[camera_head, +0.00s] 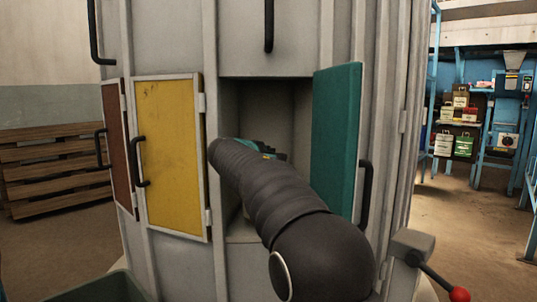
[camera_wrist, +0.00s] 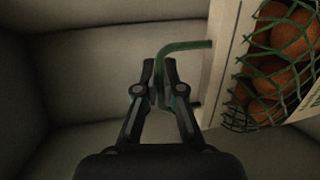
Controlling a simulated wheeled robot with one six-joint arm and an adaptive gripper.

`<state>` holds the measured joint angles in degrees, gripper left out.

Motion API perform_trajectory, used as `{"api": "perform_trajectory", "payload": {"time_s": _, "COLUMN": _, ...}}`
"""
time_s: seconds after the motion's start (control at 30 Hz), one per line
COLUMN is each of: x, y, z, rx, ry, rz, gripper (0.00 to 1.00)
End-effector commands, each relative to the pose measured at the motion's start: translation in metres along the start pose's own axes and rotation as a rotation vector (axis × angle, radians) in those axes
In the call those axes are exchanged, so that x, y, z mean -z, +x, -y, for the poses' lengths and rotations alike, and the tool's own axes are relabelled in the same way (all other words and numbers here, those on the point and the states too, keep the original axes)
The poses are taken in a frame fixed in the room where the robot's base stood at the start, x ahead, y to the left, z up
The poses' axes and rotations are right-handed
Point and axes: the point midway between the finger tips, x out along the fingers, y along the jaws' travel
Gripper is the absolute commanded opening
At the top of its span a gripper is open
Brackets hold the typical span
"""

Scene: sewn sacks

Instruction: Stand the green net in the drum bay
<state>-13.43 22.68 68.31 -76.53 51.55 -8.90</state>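The green net (camera_wrist: 268,80), filled with orange round things, is at the right of the wrist view beside a pale panel (camera_wrist: 222,50). A green handle (camera_wrist: 188,45) sticks out from this panel. My gripper (camera_wrist: 159,68) has its two fingers closed around the handle's bar. In the head view my arm reaches into the open bay (camera_head: 262,105) of the grey drum (camera_head: 230,30). The arm hides most of the gripper and the net there. Pale bay walls (camera_wrist: 75,85) surround the gripper. I cannot tell whether the net rests on the bay floor.
A teal door (camera_head: 335,140) stands open at the bay's right. A yellow door (camera_head: 168,150) and a brown door (camera_head: 115,140) are at its left. A red-knobbed lever (camera_head: 459,294) juts out lower right. Sacks stand on a rack (camera_head: 455,122) behind.

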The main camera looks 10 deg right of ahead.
Motion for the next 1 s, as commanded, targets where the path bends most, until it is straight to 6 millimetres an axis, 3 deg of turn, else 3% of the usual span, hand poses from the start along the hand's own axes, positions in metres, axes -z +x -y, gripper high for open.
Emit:
{"api": "perform_trajectory", "payload": {"time_s": 0.03, "x": 0.0, "y": 0.0, "z": 0.0, "rx": 0.001, "ry": 0.0, "rz": 0.0, "gripper": 0.19}}
{"api": "perform_trajectory", "payload": {"time_s": 0.1, "x": 0.0, "y": 0.0, "z": 0.0, "rx": 0.001, "ry": 0.0, "rz": 0.0, "gripper": 0.32}}
{"api": "perform_trajectory", "payload": {"time_s": 0.47, "x": 0.0, "y": -0.001, "z": -0.004, "rx": 0.001, "ry": 0.0, "rz": 0.0, "gripper": 0.32}}
{"api": "perform_trajectory", "payload": {"time_s": 0.63, "x": 0.001, "y": -0.023, "z": -0.001, "rx": 0.0, "ry": 0.0, "rz": -0.002, "gripper": 0.32}}
{"api": "perform_trajectory", "payload": {"time_s": 1.0, "x": 0.0, "y": -0.095, "z": -0.002, "rx": 0.0, "ry": -0.001, "rz": -0.003, "gripper": 0.32}}
